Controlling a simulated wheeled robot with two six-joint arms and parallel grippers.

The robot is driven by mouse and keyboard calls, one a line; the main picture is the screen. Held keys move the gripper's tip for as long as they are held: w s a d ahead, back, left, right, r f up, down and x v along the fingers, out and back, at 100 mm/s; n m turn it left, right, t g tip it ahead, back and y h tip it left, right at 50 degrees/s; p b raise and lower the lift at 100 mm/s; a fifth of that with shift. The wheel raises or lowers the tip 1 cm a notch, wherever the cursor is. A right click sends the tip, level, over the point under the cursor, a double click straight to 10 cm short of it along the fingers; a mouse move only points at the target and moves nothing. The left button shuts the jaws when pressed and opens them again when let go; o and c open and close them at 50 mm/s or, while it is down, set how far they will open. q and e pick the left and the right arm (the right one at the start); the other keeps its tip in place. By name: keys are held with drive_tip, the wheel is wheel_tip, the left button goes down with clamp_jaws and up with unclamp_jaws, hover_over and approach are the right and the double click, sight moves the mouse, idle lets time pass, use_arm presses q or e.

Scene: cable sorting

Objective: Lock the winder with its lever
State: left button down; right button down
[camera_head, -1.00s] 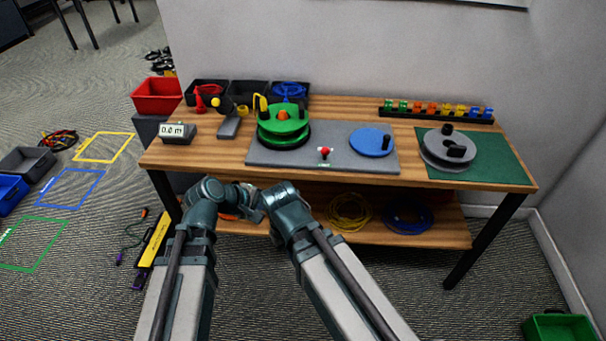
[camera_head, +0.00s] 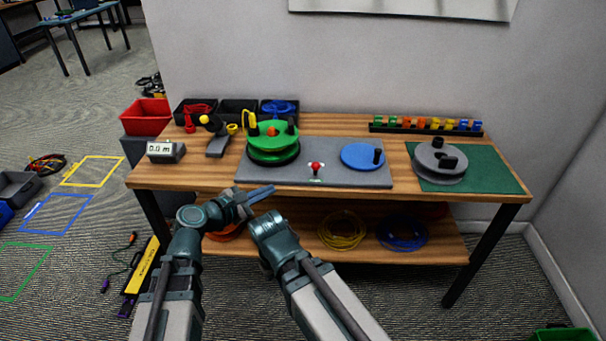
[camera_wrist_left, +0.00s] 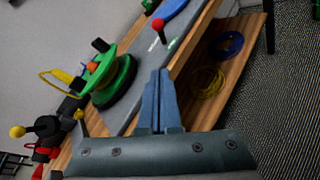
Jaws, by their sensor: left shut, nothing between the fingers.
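The winder is a grey plate (camera_head: 340,181) on the wooden bench, with a green reel (camera_head: 272,158) at its left and a blue disc (camera_head: 360,156) at its right. The short lever with a red ball (camera_head: 316,165) stands between them near the front edge; a small white and green mark lies in front of it. My left gripper (camera_head: 262,192) is shut and empty in front of the plate's front edge, left of the lever and apart from it. In the left wrist view the shut fingers (camera_wrist_left: 158,92) point towards the plate, with the red ball (camera_wrist_left: 158,24) beyond. My right gripper's fingers are not visible.
A grey reel (camera_head: 440,170) sits on a green mat (camera_head: 500,180) at the right. A meter (camera_head: 165,152) and a black stand with a yellow ball (camera_head: 216,140) are at the left. Coiled cables (camera_head: 342,230) lie on the lower shelf. The plate's front right is clear.

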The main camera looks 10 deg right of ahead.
sight(316, 169)
use_arm(q)
drive_tip(key=b+x, duration=0.3)
drive_tip(key=x, duration=0.7)
drive_tip(key=shift+w+f, duration=0.1)
drive_tip(key=shift+f, duration=0.05)
drive_tip(key=shift+w+d+r+p, duration=0.1)
drive_tip(key=shift+d+r+p, duration=0.2)
drive_tip(key=shift+d, duration=0.3)
drive_tip(key=shift+w+d+r+p, duration=0.1)
drive_tip(key=shift+d+r+p, duration=0.2)
drive_tip(key=shift+d, duration=0.35)
drive_tip(key=shift+w+d+r+p, duration=0.1)
drive_tip(key=shift+d+r+p, duration=0.2)
drive_tip(key=shift+d, duration=0.3)
